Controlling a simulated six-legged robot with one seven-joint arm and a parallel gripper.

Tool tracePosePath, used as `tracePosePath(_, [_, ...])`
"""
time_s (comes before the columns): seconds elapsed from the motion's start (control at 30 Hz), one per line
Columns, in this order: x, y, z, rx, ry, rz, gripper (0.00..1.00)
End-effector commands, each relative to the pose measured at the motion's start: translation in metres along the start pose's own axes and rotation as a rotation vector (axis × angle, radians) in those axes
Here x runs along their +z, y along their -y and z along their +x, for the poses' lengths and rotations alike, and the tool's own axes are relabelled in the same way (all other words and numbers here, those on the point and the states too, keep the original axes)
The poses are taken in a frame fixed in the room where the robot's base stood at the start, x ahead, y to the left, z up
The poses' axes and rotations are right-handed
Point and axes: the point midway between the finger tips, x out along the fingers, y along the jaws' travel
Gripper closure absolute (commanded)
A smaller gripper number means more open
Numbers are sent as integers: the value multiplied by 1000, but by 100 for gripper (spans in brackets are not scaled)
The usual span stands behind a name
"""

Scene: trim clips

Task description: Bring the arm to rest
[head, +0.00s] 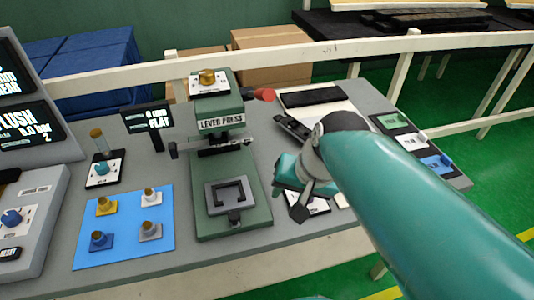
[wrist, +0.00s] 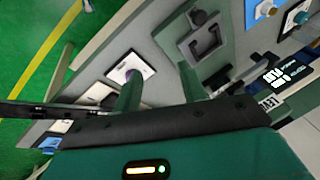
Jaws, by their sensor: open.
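My teal arm reaches in from the lower right of the head view. My gripper (head: 302,207) hangs over the table just right of the green lever press (head: 254,205). In the wrist view its two green fingers (wrist: 160,86) stand apart, with nothing seen held between them. A white card with a dark border (wrist: 130,66) lies on the table beyond the fingers. In the head view my gripper and arm partly hide that card and the table behind.
A blue mat (head: 126,258) with several small clips on blocks lies left of the press. A red-tipped lever (head: 263,95) sticks out from the press. Green, white and blue pads (head: 390,121) stand at the right. A pale rail (head: 345,49) runs behind the table.

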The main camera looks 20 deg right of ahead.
Motion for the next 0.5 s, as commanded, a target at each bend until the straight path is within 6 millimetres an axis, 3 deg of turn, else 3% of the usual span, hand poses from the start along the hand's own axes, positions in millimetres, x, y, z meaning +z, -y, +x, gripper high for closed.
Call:
tracePosePath(0.1, [13, 13, -17, 64, -106, -305, 58])
tracePosePath(0.2, [17, 17, -25, 99, -160, -446, 58])
tracePosePath(0.5, [17, 18, -28, 116, -180, -498, 58])
